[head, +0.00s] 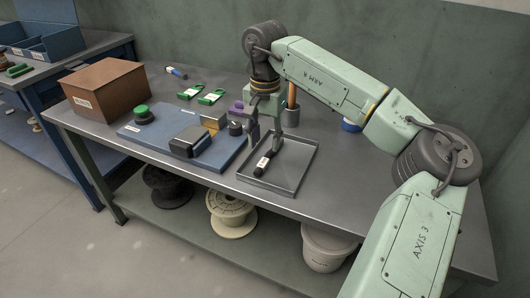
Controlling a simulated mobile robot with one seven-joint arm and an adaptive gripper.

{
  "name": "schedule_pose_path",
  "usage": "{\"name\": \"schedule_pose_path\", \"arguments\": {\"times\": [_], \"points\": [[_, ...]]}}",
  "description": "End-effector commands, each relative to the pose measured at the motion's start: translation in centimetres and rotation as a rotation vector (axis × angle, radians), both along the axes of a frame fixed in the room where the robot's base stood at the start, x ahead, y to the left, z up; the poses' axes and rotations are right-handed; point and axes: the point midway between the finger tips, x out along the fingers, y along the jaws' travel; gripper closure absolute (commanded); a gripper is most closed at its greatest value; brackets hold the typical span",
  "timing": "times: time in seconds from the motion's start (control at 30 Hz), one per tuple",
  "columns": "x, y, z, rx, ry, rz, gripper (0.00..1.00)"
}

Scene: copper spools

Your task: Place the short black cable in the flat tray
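The flat tray (306,160) is a shallow grey metal tray on the workbench, right of the blue board. The short black cable (264,164), a dark piece with a white label, lies at a slant in the tray's left part. My gripper (266,143) points down over the tray's back left area, close to the cable's upper end. Its two fingers stand apart with a gap between them. A fingertip overlaps the cable's far end in the picture; I cannot tell whether they touch.
Left of the tray is the blue board (205,158) with a black block and green-topped button. A brown box (107,90), green items (211,97) and a purple item (236,108) stand nearby. A copper-coloured upright (292,97) is behind my gripper.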

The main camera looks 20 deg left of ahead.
Motion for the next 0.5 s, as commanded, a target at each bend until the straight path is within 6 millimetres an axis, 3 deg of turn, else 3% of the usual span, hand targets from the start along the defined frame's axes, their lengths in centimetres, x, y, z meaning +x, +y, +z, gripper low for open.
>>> {"name": "schedule_pose_path", "arguments": {"times": [0.23, 0.5], "points": [[0.0, 0.0, 4.8, 0.000, -0.002, -0.001, 0.62], [0.0, 0.0, 6.6, 0.000, 0.000, 0.000, 0.62]]}}
